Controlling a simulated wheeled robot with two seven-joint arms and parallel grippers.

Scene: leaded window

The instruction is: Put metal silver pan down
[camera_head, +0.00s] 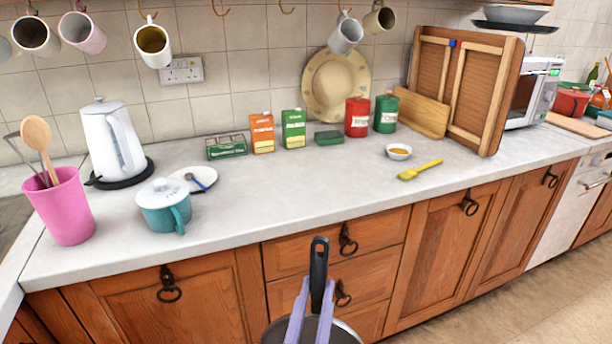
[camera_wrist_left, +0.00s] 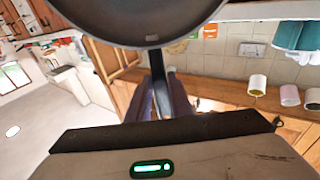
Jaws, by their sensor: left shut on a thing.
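My left gripper (camera_head: 316,288) is at the bottom middle of the head view, in front of the drawers and below the worktop edge. Its two pale purple fingers are shut on the black handle of the metal silver pan (camera_head: 343,333). The handle points up toward the counter, and the pan body is mostly cut off by the frame's bottom. In the left wrist view the round pan (camera_wrist_left: 140,22) fills the top, with its dark handle running between the fingers (camera_wrist_left: 160,95). The pan is held off the counter. My right gripper is not in view.
The grey-white worktop (camera_head: 310,196) has a wide clear stretch in the middle front. A teal pot (camera_head: 163,212), pink utensil holder (camera_head: 62,208) and kettle (camera_head: 118,140) stand left. A small bowl (camera_head: 398,152) and yellow brush (camera_head: 420,170) lie right. Mugs hang above the back.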

